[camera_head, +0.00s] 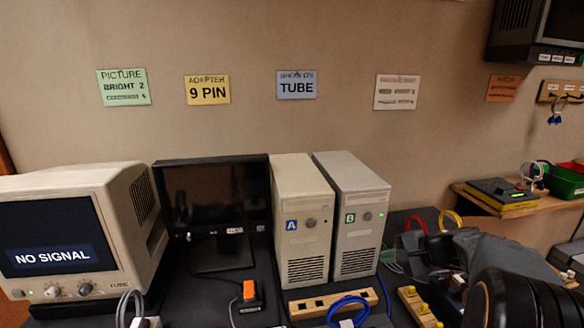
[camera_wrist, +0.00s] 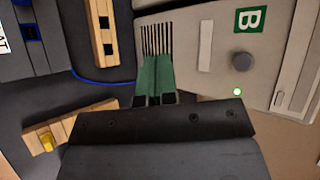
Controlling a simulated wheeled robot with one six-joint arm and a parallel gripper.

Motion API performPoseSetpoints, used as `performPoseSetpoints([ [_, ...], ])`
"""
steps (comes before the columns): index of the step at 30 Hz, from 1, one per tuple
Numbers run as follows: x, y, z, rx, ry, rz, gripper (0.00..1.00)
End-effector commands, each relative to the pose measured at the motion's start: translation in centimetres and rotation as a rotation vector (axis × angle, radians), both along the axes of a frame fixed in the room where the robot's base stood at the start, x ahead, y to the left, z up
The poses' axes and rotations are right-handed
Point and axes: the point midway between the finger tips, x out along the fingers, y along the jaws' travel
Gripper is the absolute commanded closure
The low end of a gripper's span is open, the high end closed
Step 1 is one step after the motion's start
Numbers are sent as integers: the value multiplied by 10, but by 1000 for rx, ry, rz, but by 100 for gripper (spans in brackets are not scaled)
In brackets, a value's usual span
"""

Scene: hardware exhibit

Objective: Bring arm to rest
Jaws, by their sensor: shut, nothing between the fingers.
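My gripper (camera_wrist: 155,62) shows in the wrist view with its two green fingers together and nothing between them. Its fingertips appear in front of the vent slots of computer tower B (camera_wrist: 215,50). I cannot tell whether they touch it. In the head view my arm reaches in from the lower right, and my gripper (camera_head: 391,258) is just right of tower B (camera_head: 356,220), low over the dark bench. Part of it is hard to make out there.
Tower A (camera_head: 302,225), a black monitor (camera_head: 215,190) and a CRT reading NO SIGNAL (camera_head: 50,235) stand leftward. A wooden socket strip (camera_head: 333,303) and blue cable (camera_head: 345,312) lie in front of the towers. A wooden block with yellow knobs (camera_head: 418,303) lies near my arm.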

Motion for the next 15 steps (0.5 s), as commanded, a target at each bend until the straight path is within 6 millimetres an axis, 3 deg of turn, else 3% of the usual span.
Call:
performPoseSetpoints([
  [3, -43, 17, -27, -215, 126, 114, 100],
  [6, -82, 39, -36, -450, 187, 273, 100],
  [10, -127, 61, -32, -758, 181, 502, 100],
  [15, -160, 84, -16, -1029, 82, 718, 100],
])
